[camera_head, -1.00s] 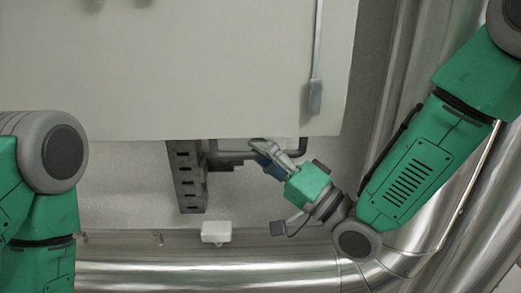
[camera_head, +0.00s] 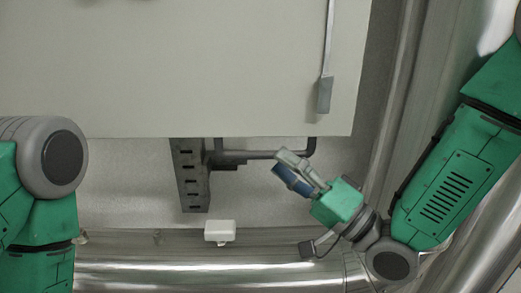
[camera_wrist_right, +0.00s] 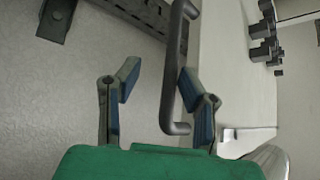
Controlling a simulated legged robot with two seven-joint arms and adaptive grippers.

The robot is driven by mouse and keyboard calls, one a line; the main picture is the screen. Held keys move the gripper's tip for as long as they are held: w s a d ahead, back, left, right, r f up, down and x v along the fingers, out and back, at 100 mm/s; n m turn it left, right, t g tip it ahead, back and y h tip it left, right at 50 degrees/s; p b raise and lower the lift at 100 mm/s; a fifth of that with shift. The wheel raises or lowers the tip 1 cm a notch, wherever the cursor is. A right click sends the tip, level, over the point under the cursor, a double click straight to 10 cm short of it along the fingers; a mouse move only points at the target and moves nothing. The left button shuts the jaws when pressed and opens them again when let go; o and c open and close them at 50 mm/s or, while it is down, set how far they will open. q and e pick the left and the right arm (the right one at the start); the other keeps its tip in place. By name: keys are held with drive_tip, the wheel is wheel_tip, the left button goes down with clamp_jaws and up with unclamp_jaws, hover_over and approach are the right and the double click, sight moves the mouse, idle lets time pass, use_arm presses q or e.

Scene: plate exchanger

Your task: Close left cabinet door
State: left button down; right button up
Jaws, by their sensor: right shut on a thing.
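A large pale flat panel (camera_head: 180,70), which looks like the cabinet door, fills the upper part of the head view. A dark bar handle (camera_head: 262,153) shows below its lower edge. My right gripper (camera_head: 281,163) is at the right part of this handle.
A dark slotted bracket (camera_head: 190,178) stands left of the handle. A small white box (camera_head: 219,230) lies below it by shiny metal pipes (camera_head: 200,270). More pipes run along the right side. A long lever (camera_head: 326,85) lies along the panel's right part.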

drive_tip(key=b+v, duration=0.3)
drive_tip(key=v, duration=0.8)
drive_tip(key=shift+w, duration=0.15)
idle(0.4)
drive_tip(key=shift+f, duration=0.1)
idle(0.4)
drive_tip(key=v, duration=1.2)
